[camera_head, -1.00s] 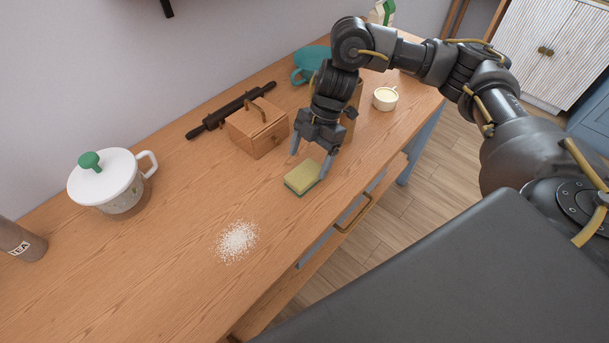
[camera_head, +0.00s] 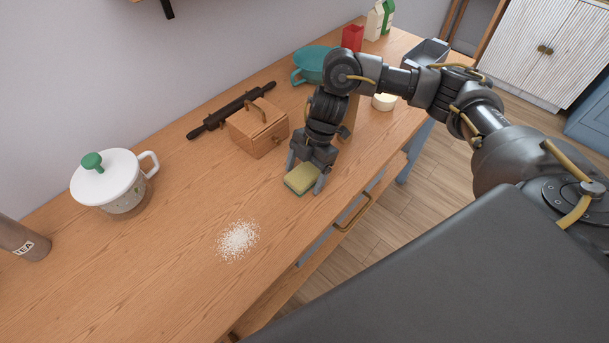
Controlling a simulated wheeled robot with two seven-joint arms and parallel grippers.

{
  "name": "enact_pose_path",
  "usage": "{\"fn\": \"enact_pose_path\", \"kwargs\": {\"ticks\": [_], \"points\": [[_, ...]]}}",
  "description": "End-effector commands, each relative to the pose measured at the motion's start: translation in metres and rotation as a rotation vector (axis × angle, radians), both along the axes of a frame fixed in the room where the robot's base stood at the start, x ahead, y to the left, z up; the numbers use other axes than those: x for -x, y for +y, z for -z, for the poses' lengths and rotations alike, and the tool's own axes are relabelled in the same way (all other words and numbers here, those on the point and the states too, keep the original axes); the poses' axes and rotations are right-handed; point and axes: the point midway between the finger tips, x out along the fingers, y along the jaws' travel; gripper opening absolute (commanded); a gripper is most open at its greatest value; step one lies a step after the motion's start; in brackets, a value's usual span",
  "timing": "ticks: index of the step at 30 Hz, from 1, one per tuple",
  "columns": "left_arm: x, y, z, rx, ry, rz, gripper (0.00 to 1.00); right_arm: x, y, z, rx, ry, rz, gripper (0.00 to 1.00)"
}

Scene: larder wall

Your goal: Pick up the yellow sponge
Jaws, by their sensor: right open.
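The yellow sponge (camera_head: 301,179) has a green underside and lies on the wooden counter. My right gripper (camera_head: 304,178) is down over it with its jaws open. One finger is at the sponge's far left side and the other at its right side. I cannot tell whether the fingers touch it. The gripper body hides part of the sponge's far edge. My left gripper is not in view.
A white lidded pot (camera_head: 108,184) is at the left. White grains (camera_head: 238,240) lie in front. The counter (camera_head: 150,275) is otherwise clear at front left.

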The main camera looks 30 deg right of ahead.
Motion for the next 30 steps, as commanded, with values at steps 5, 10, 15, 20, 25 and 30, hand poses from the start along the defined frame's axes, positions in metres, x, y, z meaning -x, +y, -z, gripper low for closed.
{"fn": "enact_pose_path", "kwargs": {"ticks": [5, 10, 15, 20, 25, 30], "points": [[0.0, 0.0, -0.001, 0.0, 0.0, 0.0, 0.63, 0.0, 0.0, 0.002, -0.001, 0.0, 0.0, 0.82], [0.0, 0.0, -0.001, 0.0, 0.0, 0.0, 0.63, 0.0, 0.0, 0.002, 0.0, 0.0, 0.0, 0.64], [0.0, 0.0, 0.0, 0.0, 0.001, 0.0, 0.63, 0.0, 0.0, 0.002, 0.0, 0.0, 0.0, 0.41], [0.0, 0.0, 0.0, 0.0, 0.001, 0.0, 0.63, 0.0, 0.0, 0.002, 0.0, 0.0, 0.0, 0.34], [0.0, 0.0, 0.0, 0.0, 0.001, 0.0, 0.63, 0.0, 0.0, 0.001, 0.0, 0.0, -0.001, 0.34], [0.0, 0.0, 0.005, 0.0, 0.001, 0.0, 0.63, -0.001, 0.0, -0.009, -0.001, -0.003, -0.002, 0.34]]}}
